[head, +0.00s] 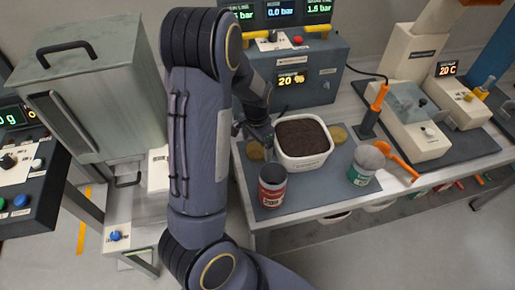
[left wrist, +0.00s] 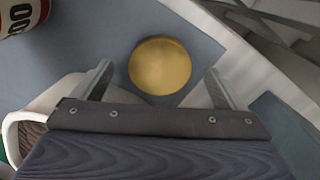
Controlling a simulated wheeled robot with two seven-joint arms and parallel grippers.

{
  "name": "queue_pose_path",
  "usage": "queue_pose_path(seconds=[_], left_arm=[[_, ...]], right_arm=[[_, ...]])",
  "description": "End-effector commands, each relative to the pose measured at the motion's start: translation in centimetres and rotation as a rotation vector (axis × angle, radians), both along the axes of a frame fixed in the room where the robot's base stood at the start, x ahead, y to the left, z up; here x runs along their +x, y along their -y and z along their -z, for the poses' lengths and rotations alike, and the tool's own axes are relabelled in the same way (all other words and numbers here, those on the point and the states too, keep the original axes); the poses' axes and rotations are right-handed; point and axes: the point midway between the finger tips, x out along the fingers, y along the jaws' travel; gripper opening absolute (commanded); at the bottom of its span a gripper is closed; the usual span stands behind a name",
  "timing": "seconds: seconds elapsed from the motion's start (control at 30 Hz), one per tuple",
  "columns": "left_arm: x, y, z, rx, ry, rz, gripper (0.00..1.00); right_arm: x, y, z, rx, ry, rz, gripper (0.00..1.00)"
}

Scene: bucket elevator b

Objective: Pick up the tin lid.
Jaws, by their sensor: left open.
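A round gold tin lid (left wrist: 160,66) lies flat on the blue-grey mat (left wrist: 90,35) in the left wrist view. In the head view this lid (head: 255,151) shows at the left of the white tub, partly hidden by my gripper and arm. My left gripper (left wrist: 158,72) is open and empty, with its fingers on either side of the lid in the picture. The height between them is hard to tell. A second gold lid (head: 338,134) lies right of the tub. My right gripper is not in view.
A white tub (head: 303,158) of dark material stands beside the lid. A red tin (head: 272,186) and a green tin (head: 362,168) stand on the mat's front. A control box (head: 305,80) stands behind. An orange scoop (head: 398,163) lies at the right.

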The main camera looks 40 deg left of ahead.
Motion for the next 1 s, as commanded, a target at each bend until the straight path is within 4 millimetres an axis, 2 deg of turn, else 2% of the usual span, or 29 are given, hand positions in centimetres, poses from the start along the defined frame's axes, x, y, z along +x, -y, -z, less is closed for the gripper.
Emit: queue_pose_path(seconds=[0.13, 0.4, 0.77, 1.0], left_arm=[[0.0, 0.0, 1.5, 0.0, 0.001, 0.0, 0.93], [0.1, 0.0, 1.8, 0.0, 0.002, 0.0, 0.92], [0.1, 0.0, 1.7, -0.001, 0.003, 0.0, 0.46], [0.1, 0.0, 1.6, -0.001, 0.003, 0.0, 0.45]], right_arm=[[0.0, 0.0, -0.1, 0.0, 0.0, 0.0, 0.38], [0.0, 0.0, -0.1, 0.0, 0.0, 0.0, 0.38], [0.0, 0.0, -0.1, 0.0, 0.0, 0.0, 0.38], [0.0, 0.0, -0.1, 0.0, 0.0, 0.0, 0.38]])
